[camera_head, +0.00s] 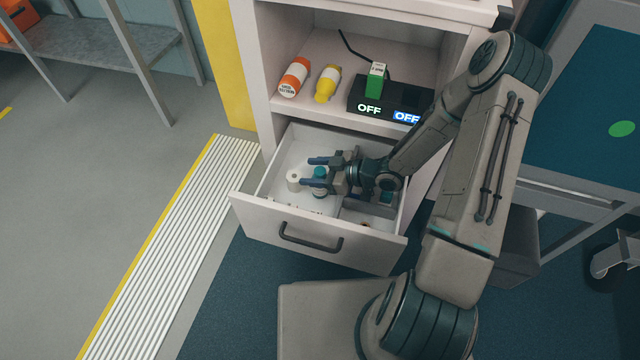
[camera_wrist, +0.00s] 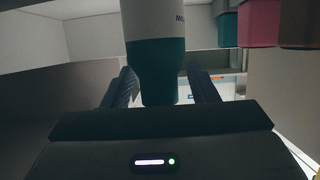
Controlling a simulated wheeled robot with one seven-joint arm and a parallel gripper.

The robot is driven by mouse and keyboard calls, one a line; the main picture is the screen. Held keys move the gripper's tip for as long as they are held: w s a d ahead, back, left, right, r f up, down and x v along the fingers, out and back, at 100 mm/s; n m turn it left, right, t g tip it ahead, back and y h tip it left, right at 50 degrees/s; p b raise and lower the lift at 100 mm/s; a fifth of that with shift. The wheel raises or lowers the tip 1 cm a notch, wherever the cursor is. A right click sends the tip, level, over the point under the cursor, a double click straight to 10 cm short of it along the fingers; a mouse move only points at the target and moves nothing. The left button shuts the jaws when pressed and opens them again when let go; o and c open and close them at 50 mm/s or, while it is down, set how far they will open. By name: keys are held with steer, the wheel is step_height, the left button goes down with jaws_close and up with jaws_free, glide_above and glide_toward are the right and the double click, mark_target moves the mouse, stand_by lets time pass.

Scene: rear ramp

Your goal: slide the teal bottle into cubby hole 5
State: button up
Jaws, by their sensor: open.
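In the wrist view the bottle (camera_wrist: 158,70) is large, with a white upper part and a teal lower part in that picture. My gripper (camera_head: 313,171) reaches into the drawer, fingers pointing left, one on each side of the bottle. In the wrist view the fingers (camera_wrist: 163,88) are apart, with a visible gap on the right side of the bottle. No cubby hole marked 5 can be made out.
The shelf above carries an orange bottle (camera_head: 294,77), a yellow bottle (camera_head: 327,84), a green box (camera_head: 375,80) and a black unit reading OFF (camera_head: 388,104). Open floor lies left.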

jaws_close()
